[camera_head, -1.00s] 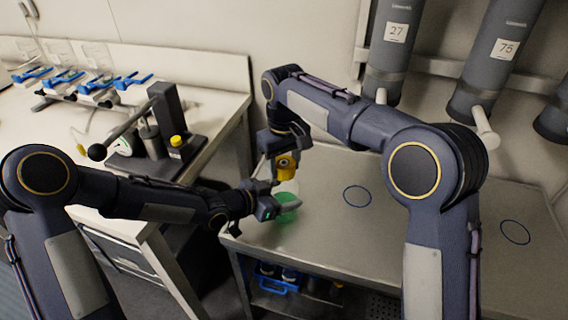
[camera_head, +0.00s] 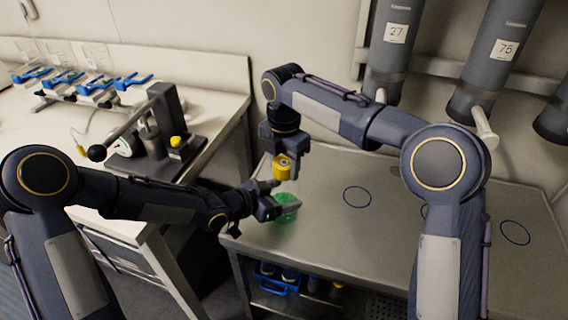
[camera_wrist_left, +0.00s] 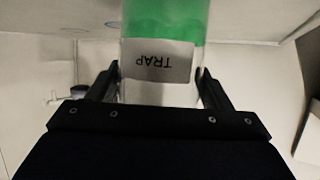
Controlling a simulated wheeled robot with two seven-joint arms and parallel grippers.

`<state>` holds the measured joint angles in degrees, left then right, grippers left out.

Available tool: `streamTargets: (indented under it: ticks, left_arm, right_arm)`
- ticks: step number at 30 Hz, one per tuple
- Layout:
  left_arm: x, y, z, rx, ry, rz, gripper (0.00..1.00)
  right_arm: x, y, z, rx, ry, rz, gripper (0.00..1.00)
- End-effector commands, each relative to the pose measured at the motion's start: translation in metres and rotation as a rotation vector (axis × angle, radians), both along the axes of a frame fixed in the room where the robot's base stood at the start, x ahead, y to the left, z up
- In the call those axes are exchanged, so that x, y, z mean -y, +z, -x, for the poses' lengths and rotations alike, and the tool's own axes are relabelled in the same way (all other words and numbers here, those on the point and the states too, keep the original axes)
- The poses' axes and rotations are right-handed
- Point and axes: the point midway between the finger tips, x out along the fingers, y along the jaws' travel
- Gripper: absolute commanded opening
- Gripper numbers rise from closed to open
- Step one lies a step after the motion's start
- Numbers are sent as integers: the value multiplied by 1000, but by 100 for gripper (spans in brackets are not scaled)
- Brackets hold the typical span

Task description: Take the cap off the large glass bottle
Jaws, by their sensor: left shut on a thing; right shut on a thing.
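The large glass bottle (camera_head: 286,208) stands upright near the left edge of the metal table, with green liquid low inside. My left gripper (camera_head: 281,206) is shut on the bottle's body from the left. In the left wrist view the bottle (camera_wrist_left: 160,95) sits between the fingers and bears a label reading TRAP. The yellow cap (camera_head: 282,167) is at the top of the bottle. My right gripper (camera_head: 282,157) points down from above and is shut on the cap. Whether the cap is still seated on the neck cannot be told.
The metal table (camera_head: 330,240) is mostly clear to the right, with blue rings drawn on it. Grey cylinders numbered 27 and 75 hang on the back wall.

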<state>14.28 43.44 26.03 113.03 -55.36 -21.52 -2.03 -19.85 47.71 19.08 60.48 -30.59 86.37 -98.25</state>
Motion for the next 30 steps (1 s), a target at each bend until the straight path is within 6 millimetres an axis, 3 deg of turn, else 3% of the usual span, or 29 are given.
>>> streamTargets:
  ticks: [14, 30]
  left_arm:
    - [0, 0, 0, 0, -1, 1, 9]
    - [0, 0, 0, 0, -1, 1, 9]
  right_arm:
    - [0, 1, 0, 0, -3, 0, 21]
    - [0, 20, 0, 0, -3, -1, 21]
